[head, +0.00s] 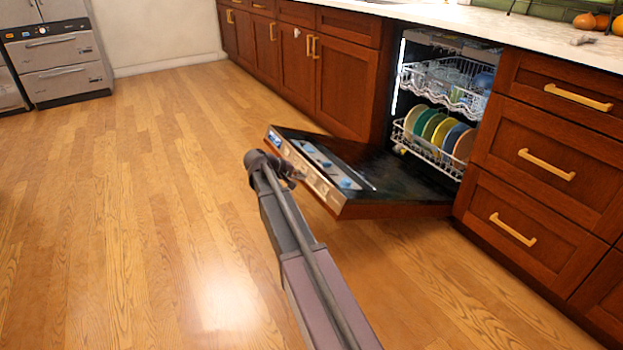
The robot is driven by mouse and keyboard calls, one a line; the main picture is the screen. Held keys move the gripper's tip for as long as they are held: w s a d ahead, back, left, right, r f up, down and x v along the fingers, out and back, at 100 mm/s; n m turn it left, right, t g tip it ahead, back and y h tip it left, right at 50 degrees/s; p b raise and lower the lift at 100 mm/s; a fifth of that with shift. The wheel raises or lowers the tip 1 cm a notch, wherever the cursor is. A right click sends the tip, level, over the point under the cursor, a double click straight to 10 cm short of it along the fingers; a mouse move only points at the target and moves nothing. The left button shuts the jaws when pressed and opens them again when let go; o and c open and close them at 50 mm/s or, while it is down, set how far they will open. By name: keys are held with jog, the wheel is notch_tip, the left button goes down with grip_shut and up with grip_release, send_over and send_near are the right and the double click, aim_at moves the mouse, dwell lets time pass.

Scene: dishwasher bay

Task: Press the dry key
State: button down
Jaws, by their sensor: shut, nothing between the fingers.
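The dishwasher door (385,177) is folded down and open, its inner side facing up. Along its outer edge runs a narrow control panel (322,188) with several small pale keys. The labels are too small to read, so I cannot tell which is the dry key. My gripper (294,178) is at the panel, shut and empty, pointing toward the keys. It is small and dark here and hides part of the panel. I cannot tell whether its tips touch a key.
An upper rack (445,87) with glassware and a lower rack (404,135) with coloured plates sit inside the dishwasher. Red-brown drawers (545,150) stand to the right and cabinets (345,80) to the left. The wooden floor (140,200) left of the door is clear.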

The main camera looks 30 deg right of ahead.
jog(key=shift+p+v, duration=0.45)
jog(key=shift+v, duration=0.85)
jog(key=shift+a+f, duration=0.15)
jog(key=shift+f, duration=0.05)
jog(key=s+a+r+y+p, duration=0.4)
jog(key=s+a+y+p, duration=0.3)
jog(key=s+a, duration=0.5)
jog(key=s+a+r+y+p, duration=0.35)
jog(key=s+a+p, duration=0.5)
jog(key=s, duration=0.55)
notch_tip(320, 180, up, 37)
jog(key=p, duration=3.6)
jog(key=shift+a+f, duration=0.25)
jog(key=shift+a, duration=0.1)
jog(key=shift+w+y, duration=0.1)
jog(key=shift+y, duration=0.15)
